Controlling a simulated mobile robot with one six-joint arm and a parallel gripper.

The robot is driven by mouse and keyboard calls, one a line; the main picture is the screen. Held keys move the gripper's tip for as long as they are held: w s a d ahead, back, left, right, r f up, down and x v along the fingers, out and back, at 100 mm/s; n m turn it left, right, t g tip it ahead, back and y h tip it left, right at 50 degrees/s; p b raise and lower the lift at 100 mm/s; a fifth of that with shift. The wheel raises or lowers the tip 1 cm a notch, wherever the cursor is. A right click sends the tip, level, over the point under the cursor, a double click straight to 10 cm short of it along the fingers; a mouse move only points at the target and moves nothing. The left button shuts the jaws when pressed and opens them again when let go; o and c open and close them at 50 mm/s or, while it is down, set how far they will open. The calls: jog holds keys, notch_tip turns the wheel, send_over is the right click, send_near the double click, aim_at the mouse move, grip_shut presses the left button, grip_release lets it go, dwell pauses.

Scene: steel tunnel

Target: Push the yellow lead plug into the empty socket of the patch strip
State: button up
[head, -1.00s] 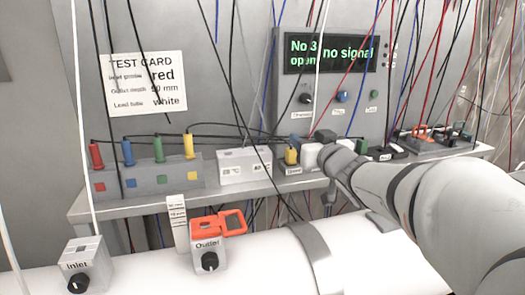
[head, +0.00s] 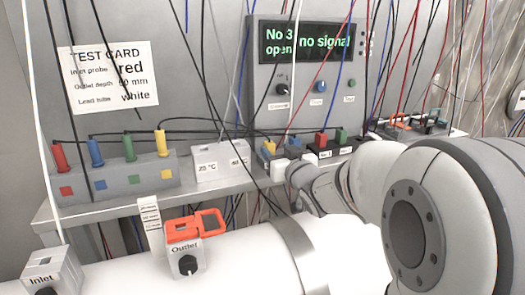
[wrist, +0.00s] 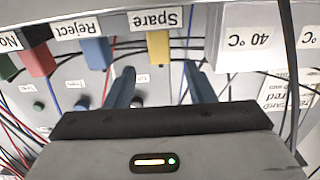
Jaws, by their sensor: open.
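In the head view a yellow plug (head: 269,147) shows on the shelf, partly behind my arm. My gripper (wrist: 160,72) is open, with one finger on each side of the yellow plug in the picture. Whether it touches the plug I cannot tell. An empty socket cannot be made out.
A blue plug (wrist: 97,52) at the Reject label stands close beside my gripper. The 40 °C block (wrist: 243,38) is on the other side. Thin cables hang across the shelf. The display (head: 306,42) reads "No 3 open" and "no signal". A white pipe (head: 250,262) runs in front.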

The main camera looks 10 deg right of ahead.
aim_at(271, 146)
jog(key=w, duration=0.2)
jog(key=w+a, duration=0.1)
jog(key=w, duration=0.1)
jog(key=shift+w+p, duration=0.2)
jog(key=shift+p, duration=0.2)
jog(key=c, duration=1.1)
